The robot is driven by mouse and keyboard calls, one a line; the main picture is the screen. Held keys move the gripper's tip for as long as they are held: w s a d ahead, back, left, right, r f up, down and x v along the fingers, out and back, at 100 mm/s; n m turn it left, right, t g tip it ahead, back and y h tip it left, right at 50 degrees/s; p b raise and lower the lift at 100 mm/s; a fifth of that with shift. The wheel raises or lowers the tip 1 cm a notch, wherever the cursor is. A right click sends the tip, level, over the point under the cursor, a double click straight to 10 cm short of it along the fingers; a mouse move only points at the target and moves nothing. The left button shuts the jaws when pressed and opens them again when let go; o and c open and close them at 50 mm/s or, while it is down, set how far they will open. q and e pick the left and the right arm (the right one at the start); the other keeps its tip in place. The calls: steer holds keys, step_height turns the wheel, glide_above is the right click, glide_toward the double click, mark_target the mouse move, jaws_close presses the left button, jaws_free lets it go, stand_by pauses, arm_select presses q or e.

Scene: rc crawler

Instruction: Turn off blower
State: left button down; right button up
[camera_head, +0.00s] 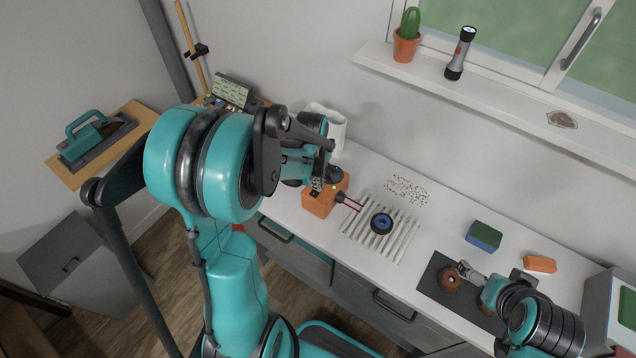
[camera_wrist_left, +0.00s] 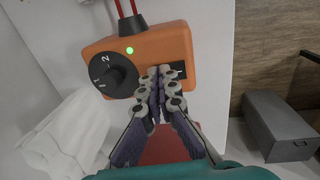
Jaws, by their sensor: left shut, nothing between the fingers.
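The blower's orange control box (camera_head: 327,201) sits on the white counter, partly behind my left gripper. In the left wrist view the orange box (camera_wrist_left: 188,42) shows a black dial (camera_wrist_left: 112,76) marked 1 and 2, a lit green light (camera_wrist_left: 129,50) and a small black switch (camera_wrist_left: 178,69). My left gripper (camera_wrist_left: 164,75) is shut and empty, with its fingertips at the switch and hiding part of it. Contact cannot be told. In the head view my left gripper (camera_head: 317,185) is over the box. My right gripper (camera_head: 493,275) is by the dark mat; its fingers are partly unclear.
A white ribbed rack (camera_head: 402,244) with a blue and black ring (camera_head: 381,223) lies right of the box. A dark mat (camera_head: 433,283) holds a brown ring (camera_head: 450,280). A green and blue block (camera_head: 484,236) and an orange block (camera_head: 540,264) lie farther right.

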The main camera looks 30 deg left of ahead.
arm_select(q)
steer(key=shift+f, duration=0.15)
steer(key=shift+s, duration=0.15)
steer(key=shift+s, duration=0.3)
steer(key=shift+s+a, duration=0.1)
steer(key=shift+s, duration=0.25)
steer(key=shift+w, duration=0.1)
